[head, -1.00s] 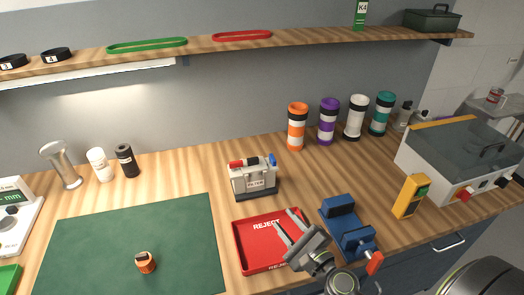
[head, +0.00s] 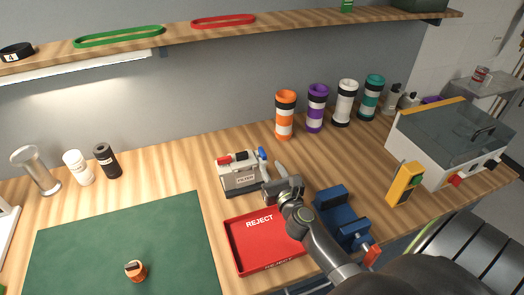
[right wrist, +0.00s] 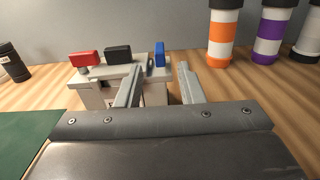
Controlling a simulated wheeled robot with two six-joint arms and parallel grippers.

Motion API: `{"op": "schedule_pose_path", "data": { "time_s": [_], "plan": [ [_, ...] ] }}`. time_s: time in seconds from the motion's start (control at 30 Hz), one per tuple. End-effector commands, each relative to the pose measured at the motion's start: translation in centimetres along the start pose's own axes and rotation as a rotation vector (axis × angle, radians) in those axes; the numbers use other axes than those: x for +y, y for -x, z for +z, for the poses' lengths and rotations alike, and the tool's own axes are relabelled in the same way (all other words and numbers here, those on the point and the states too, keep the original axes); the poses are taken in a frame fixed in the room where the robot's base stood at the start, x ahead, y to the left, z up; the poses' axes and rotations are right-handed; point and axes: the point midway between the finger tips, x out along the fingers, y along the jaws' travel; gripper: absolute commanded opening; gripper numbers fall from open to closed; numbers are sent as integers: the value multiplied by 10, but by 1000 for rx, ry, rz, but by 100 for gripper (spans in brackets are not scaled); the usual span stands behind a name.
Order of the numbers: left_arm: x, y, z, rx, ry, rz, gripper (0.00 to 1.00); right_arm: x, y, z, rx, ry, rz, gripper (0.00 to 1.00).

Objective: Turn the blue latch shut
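The grey-white filter box (head: 240,181) stands on the bench with a red block and a black block on top. The blue latch (head: 262,153) is at the box's right end and looks narrow and upright. In the right wrist view the blue latch (right wrist: 159,54) shows just beyond the space between my fingertips. My right gripper (head: 271,168) is open and empty at the box's right front. In the right wrist view its left finger (right wrist: 130,86) overlaps the box front, and its right finger lies right of the latch. I cannot tell whether either finger touches the box. My left gripper is not in view.
A red reject tray (head: 238,257) lies in front of the box, under my right arm. A blue clamp-like device (head: 335,201) stands to the right. Striped tubes (head: 285,115) stand behind. A green mat (head: 90,240) with an orange ring-like piece (head: 135,271) lies left.

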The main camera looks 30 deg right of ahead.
Motion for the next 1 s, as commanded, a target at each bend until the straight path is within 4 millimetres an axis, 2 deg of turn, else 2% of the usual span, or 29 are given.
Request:
{"op": "schedule_pose_path", "data": {
  "time_s": [0.03, 0.2, 0.4, 0.6, 0.87, 1.0],
  "plan": [
    [0, 0, -3, 5, -1, 0, 64, 0, -12, 1, -2, 2, 1, 35],
    [0, -1, -10, 15, -1, 0, 64, 0, -45, 0, -2, 2, 1, 35],
    [0, -3, -9, 15, -1, 0, 64, 0, -73, -1, -1, 2, 1, 35],
    [0, -4, -9, 15, -1, 0, 64, 0, -85, 0, -1, 2, 1, 35],
    [0, -4, -8, 13, -1, 0, 64, 0, -86, 0, 0, 2, 1, 35],
    [0, -4, -7, 12, -1, 0, 64, 0, -86, 0, 0, 2, 1, 19]
  ]
}}
